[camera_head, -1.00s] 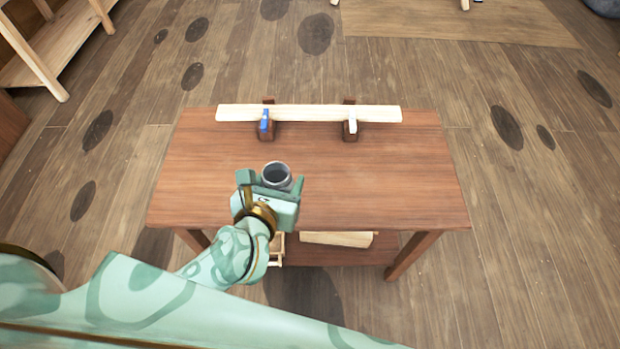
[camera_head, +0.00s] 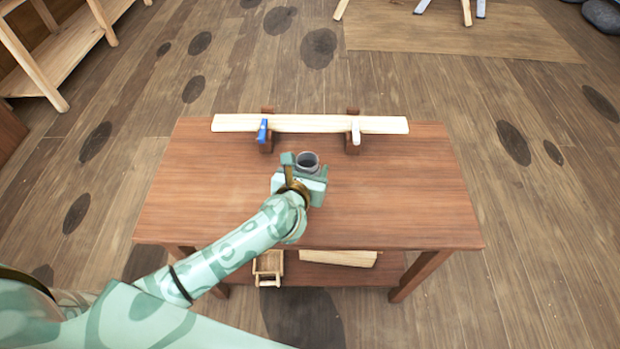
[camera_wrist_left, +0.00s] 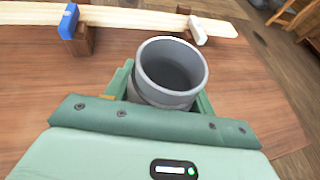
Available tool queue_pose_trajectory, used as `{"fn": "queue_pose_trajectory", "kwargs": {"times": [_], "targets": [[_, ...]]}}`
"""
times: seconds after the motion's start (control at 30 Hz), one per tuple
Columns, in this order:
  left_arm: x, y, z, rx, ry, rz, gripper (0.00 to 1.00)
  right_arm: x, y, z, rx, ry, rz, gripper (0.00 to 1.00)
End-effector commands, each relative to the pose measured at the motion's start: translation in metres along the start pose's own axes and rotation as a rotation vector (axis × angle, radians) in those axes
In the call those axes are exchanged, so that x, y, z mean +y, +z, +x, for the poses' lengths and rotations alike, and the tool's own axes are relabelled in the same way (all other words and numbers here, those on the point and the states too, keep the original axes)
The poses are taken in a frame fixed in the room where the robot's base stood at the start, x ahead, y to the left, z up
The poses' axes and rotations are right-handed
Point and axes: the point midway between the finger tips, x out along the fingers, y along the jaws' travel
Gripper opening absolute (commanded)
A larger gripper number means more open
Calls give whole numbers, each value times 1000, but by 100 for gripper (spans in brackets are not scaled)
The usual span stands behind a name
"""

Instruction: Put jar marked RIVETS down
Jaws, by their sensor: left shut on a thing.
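The jar (camera_head: 307,161) is a grey, open-topped cylinder that looks empty; no RIVETS marking shows from here. My left gripper (camera_head: 303,172) is shut on it, over the middle of the wooden table (camera_head: 400,205). In the left wrist view the jar (camera_wrist_left: 171,72) stands upright between the green fingers (camera_wrist_left: 160,95), its rim above them. Its base is hidden, so I cannot tell whether it touches the tabletop. My right gripper is not in view.
A pale plank (camera_head: 310,124) lies across two brown supports at the table's back edge, with a blue clamp (camera_head: 263,131) and a white clamp (camera_head: 355,132). The tabletop's right and left sides are clear. A lower shelf holds a small wooden crate (camera_head: 268,267) and a board (camera_head: 338,258).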

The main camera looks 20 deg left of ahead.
Motion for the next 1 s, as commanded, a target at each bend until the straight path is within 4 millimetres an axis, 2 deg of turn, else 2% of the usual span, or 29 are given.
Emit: {"fn": "queue_pose_trajectory", "kwargs": {"times": [0.17,0.3,0.37,0.73,0.77,0.8,1.0], "targets": [[2,-7,14,-1,0,1,29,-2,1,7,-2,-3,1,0],[2,-32,25,3,0,2,29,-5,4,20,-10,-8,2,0],[2,-37,28,2,0,0,29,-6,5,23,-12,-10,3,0],[2,-39,28,-1,-1,0,29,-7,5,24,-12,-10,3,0],[2,-38,28,0,-1,0,63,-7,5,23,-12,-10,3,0],[2,-38,28,-1,-1,0,74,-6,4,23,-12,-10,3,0],[2,-38,28,-1,-1,0,76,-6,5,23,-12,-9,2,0]]}}
